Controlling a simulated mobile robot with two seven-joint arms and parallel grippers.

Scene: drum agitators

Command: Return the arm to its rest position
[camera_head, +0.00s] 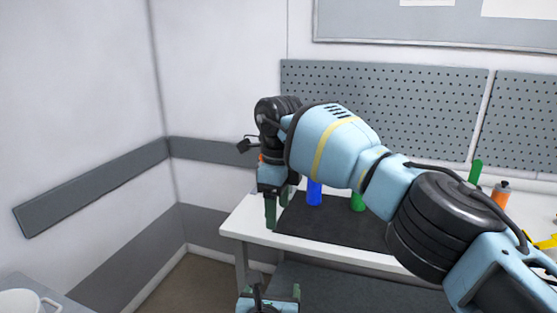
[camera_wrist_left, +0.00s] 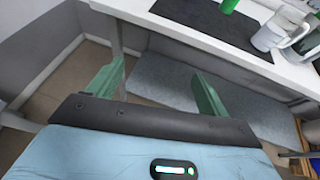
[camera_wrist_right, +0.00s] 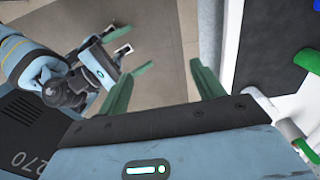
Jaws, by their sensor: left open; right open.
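My right arm reaches in from the right across the head view and bends down at the table's left end. Its right gripper (camera_head: 277,212) points down beside the table's left edge, with green fingers apart. In the right wrist view the right gripper (camera_wrist_right: 163,78) is open and empty over the floor, left of the table edge. My left gripper (camera_head: 270,290) is low at the bottom of the head view, in front of the table. In the left wrist view the left gripper (camera_wrist_left: 158,75) is open and empty below the tabletop's front edge. The right wrist view also shows the left gripper (camera_wrist_right: 124,60).
A white table (camera_head: 240,226) bears a dark mat (camera_head: 300,224), a blue object (camera_head: 314,193) and a green one (camera_head: 358,202). An orange bottle (camera_head: 501,194) stands at the right. Clear jugs (camera_wrist_left: 272,34) show in the left wrist view. A white mug (camera_head: 25,302) sits lower left.

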